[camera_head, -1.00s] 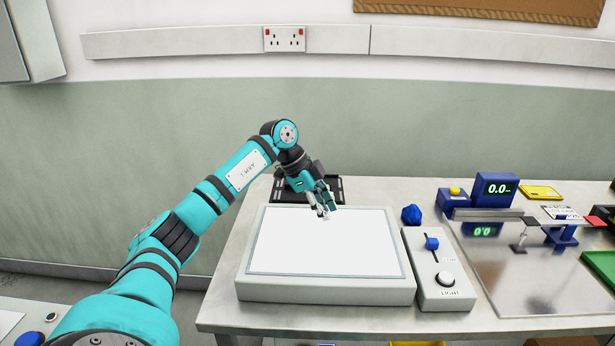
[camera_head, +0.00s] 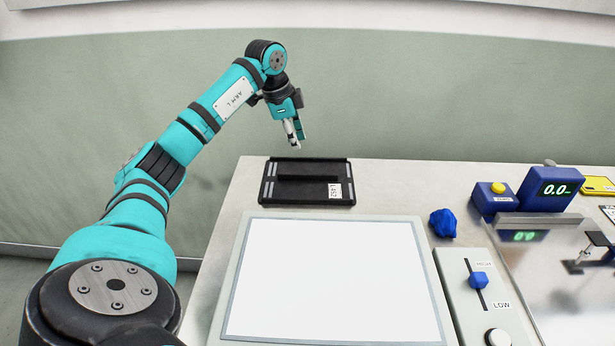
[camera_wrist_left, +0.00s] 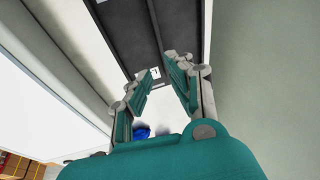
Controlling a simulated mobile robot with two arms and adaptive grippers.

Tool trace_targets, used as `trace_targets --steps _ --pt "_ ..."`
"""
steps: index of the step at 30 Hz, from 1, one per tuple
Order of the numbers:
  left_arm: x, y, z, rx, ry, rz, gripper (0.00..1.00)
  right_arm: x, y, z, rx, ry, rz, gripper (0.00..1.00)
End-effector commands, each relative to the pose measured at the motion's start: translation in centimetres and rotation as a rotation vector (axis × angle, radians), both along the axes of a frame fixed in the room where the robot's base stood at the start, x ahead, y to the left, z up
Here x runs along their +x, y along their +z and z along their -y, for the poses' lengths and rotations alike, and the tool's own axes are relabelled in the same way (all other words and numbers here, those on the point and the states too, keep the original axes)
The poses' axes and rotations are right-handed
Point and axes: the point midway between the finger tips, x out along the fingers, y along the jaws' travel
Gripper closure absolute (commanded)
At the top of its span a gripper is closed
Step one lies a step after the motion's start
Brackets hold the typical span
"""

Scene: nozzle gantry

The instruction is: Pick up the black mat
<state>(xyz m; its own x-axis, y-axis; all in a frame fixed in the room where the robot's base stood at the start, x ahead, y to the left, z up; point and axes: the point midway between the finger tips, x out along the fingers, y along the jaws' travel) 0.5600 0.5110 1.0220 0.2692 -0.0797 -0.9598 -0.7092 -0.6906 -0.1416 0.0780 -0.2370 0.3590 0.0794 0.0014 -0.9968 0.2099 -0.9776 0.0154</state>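The black mat (camera_head: 307,191) lies flat at the back left of the table, behind the light panel. It is a dark rectangle with a raised bar, pale strips at both sides and a white label at its right. My left gripper (camera_head: 297,147) hangs above the mat's back edge in the head view, apart from it and pointing down. In the left wrist view the gripper (camera_wrist_left: 160,68) has its two fingers spread with nothing between them, and the mat (camera_wrist_left: 130,35) shows beyond the tips. My right gripper is not in view.
A light panel (camera_head: 335,280) fills the table's front left. Right of it are a slider box (camera_head: 482,300) and a crumpled blue lump (camera_head: 443,223). A blue display (camera_head: 546,188) stands farther right.

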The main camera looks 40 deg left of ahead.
Motion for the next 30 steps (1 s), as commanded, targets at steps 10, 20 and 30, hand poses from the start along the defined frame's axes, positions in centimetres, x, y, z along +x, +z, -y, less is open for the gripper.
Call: trace_targets --steps 10,20,30 --pt "1.8 -6.4 0.6 -0.002 -0.001 -0.002 0.81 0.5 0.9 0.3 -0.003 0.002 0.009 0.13" --pt "2.5 -9.2 0.7 -0.003 0.0 -0.003 0.81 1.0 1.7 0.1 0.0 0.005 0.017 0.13" --pt "3.4 -12.5 0.9 0.0 -0.001 0.001 0.81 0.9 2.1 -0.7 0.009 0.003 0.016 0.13"
